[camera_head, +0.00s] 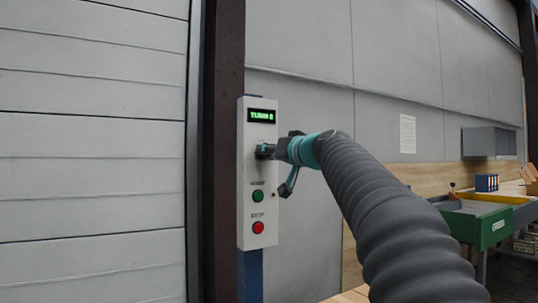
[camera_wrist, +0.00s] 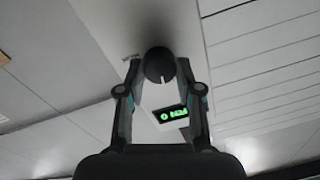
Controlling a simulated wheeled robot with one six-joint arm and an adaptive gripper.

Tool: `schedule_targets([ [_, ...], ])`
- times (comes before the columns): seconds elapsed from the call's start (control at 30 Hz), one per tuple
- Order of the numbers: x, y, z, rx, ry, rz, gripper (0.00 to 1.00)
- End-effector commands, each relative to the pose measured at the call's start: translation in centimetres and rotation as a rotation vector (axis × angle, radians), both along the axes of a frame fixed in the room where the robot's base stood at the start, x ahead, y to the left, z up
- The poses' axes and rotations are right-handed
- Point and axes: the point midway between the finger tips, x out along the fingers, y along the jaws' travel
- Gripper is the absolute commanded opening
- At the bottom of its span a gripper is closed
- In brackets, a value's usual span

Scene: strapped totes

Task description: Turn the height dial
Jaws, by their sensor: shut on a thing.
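A tall white control box (camera_head: 246,180) is fixed to a blue post beside a dark column. Near its top is a black display (camera_head: 262,116) with green text, too small to read surely. The dial is a round black knob with a white pointer line; it shows in the wrist view (camera_wrist: 158,66). My gripper (camera_head: 266,151) reaches the box from the right, just below the display. In the wrist view my gripper (camera_wrist: 159,80) has one finger on each side of the dial, shut on it. In the head view the fingers mostly hide the dial.
Below the dial are a green button (camera_head: 257,196) and a red button (camera_head: 258,227) on the same box. A large panelled white door (camera_head: 90,150) stands to the left. A green-fronted workbench (camera_head: 490,229) stands at the right.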

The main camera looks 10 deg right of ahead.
Motion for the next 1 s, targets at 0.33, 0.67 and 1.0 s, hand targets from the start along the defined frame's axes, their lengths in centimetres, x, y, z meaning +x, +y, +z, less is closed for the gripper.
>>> schedule_targets([
  [0.33,-0.01,-0.01,-0.12,0.284,0.094,0.0,0.0],
  [0.67,-0.01,-0.02,-0.1,0.574,0.188,0.0,0.0],
  [1.0,0.0,-0.01,-0.14,0.788,0.256,-0.001,0.0],
])
